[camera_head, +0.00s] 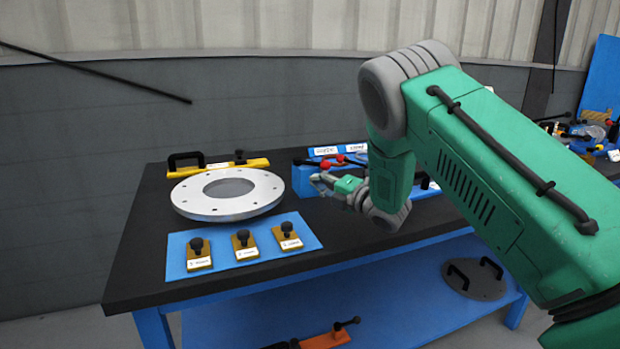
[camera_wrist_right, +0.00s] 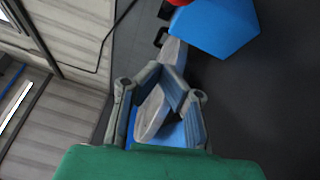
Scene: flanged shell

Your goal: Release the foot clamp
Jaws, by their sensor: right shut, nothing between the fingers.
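My right gripper (camera_head: 320,181) reaches in from the right over the black-topped table, with its fingers closed and empty. It also shows in the wrist view (camera_wrist_right: 166,72). Beside it is a blue block (camera_head: 309,182) with red-knobbed levers (camera_head: 330,163) on top; part of the block also shows in the wrist view (camera_wrist_right: 215,28). An orange clamp-like tool (camera_head: 326,341) with a black handle lies on the lower blue shelf, cut off by the picture's bottom edge. I cannot tell which piece is the foot clamp. My left gripper is out of view.
A pale flanged ring (camera_head: 228,208) lies on the table's left half. In front, a blue mat (camera_head: 221,240) holds three knobbed blocks. A yellow bar (camera_head: 225,167) with a black handle lies behind. A grey disc with handles (camera_head: 474,281) rests on the lower shelf.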

